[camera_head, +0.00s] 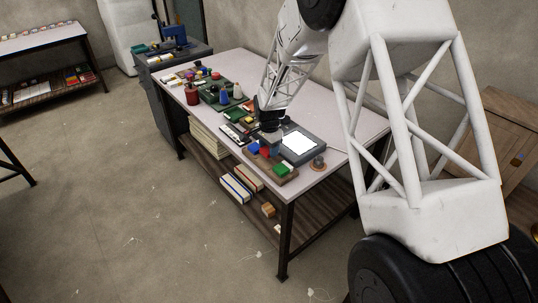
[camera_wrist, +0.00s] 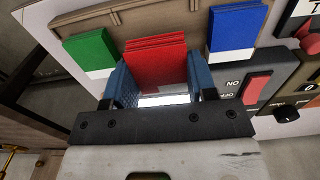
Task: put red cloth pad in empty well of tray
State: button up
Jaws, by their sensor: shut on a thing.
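The red cloth pad (camera_wrist: 155,62) is held between the two blue fingers of my gripper (camera_wrist: 158,86) in the wrist view. The tray (camera_wrist: 178,20) is brown, with a green pad (camera_wrist: 90,48) at its left and a blue pad (camera_wrist: 236,30) at its right. The red pad overlaps the middle of the tray between them; I cannot tell whether it hangs above or touches the well, whose floor is hidden. In the head view my gripper (camera_head: 268,138) points down at the tray (camera_head: 283,180) near the table's front edge, with the red pad (camera_head: 265,151) under it.
A grey panel with a bright white face (camera_head: 299,144) lies just right of the tray. A switch box (camera_wrist: 258,82) with a red rocker is close to the right finger. Small bottles and containers (camera_head: 223,96) crowd the table's far left. The table (camera_head: 345,110) is clear at the back right.

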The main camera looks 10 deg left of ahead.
aim_at(269, 160)
jog(key=shift+f, duration=1.75)
jog(key=shift+f, duration=0.1)
jog(key=o, duration=0.9)
notch_tip(269, 160, up, 12)
jog(key=shift+r, duration=0.15)
